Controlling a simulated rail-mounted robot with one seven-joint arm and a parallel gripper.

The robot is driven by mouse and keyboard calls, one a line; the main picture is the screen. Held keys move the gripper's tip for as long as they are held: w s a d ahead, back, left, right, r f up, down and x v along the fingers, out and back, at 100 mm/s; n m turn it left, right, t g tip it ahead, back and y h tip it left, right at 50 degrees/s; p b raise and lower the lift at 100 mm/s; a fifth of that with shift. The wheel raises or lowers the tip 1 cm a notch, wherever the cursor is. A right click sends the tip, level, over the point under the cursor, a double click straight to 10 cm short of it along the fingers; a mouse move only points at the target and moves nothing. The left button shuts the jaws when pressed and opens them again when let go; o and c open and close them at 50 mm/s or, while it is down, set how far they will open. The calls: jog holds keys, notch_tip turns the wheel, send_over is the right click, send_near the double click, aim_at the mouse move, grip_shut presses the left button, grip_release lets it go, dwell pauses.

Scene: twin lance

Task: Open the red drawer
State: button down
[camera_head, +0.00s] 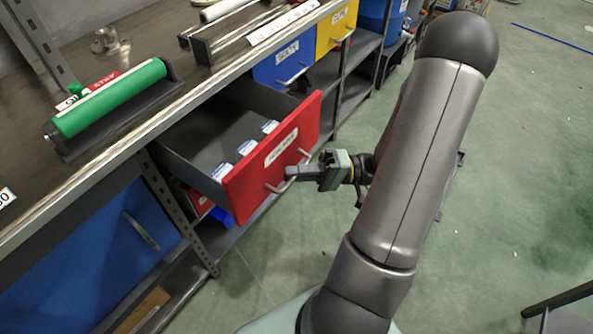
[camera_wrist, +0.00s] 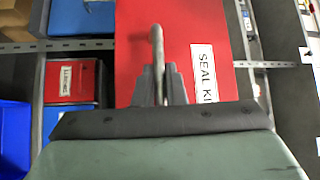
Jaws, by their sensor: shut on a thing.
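The red drawer (camera_head: 246,180) is pulled well out from under the workbench, and its dark inside shows several white-and-blue items near the front. Its red front also fills the middle of the wrist view (camera_wrist: 190,45), with a white label reading "SEAL KI", the rest hidden. The metal bar handle (camera_head: 276,187) is on the drawer front. My gripper (camera_head: 292,172) is at the handle. In the wrist view the fingers (camera_wrist: 163,85) are shut on the handle (camera_wrist: 157,45), which stands between them.
The workbench (camera_head: 130,130) carries a green roller (camera_head: 108,97) above the drawer's left side. A blue drawer (camera_head: 285,65) and a yellow drawer (camera_head: 336,27) are beyond it. A blue panel (camera_head: 90,265) with a handle is at lower left. Green floor (camera_head: 500,200) to the right is mostly clear.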

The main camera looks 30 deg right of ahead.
jog(key=c, duration=1.5)
grip_release()
jog(key=shift+d, duration=0.15)
jog(key=v, duration=1.7)
jog(key=shift+p, duration=0.35)
